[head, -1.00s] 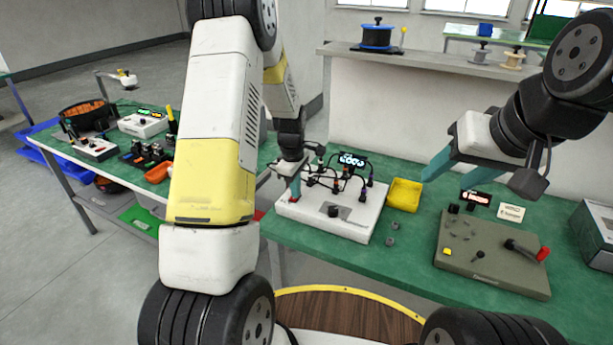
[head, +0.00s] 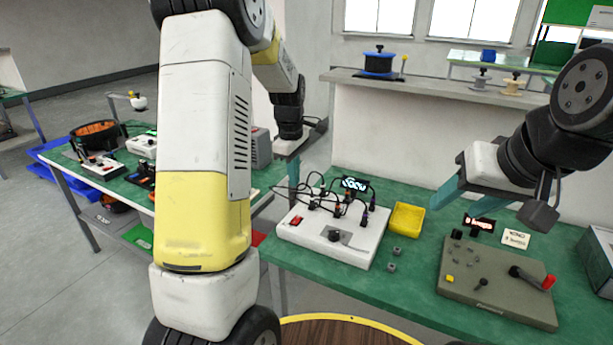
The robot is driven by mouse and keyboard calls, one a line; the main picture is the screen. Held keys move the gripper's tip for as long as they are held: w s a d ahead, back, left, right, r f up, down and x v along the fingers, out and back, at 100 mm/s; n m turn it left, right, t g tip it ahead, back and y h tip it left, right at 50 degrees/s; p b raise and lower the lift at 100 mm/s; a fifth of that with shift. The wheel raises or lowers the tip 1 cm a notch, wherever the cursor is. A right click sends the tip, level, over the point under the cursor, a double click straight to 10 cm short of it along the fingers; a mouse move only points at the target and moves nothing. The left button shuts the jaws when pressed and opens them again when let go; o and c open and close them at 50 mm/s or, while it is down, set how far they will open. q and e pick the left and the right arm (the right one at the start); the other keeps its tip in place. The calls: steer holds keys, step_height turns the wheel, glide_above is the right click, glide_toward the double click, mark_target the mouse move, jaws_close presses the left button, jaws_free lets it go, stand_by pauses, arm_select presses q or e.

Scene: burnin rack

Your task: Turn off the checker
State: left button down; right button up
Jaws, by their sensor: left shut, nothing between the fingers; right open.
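A white box (head: 310,238) with a red rocker switch (head: 296,220), a black knob (head: 334,236) and several cabled plugs stands on the green table. Its small display (head: 354,184) is lit with white figures. I take this box to be the checker; no label on it is readable. My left gripper (head: 294,180) is shut and empty, above and behind the red switch and apart from it. My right gripper (head: 455,195) is open and empty, in the air right of the yellow tray. My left forearm covers part of the left table.
A yellow tray (head: 406,218) and two small grey parts (head: 394,258) lie right of the box. An olive panel (head: 490,285) with a red-tipped lever (head: 548,282) and a lit red display (head: 479,223) stands further right. A shelf (head: 430,86) runs behind.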

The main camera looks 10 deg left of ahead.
mark_target(297, 217)
arm_select(q)
steer(key=shift+w+a+r, duration=0.1)
steer(key=shift+w+a, duration=0.1)
steer(key=shift+a, duration=0.15)
stand_by(0.5)
steer(key=f, duration=0.4)
steer(key=w+f, duration=0.1)
steer(key=f, duration=0.8)
steer(key=shift+w+d+f, duration=0.15)
steer(key=shift+w+d, duration=0.05)
steer(key=shift+w, duration=0.05)
steer(key=shift+f, duration=0.35)
steer(key=shift+w, duration=0.1)
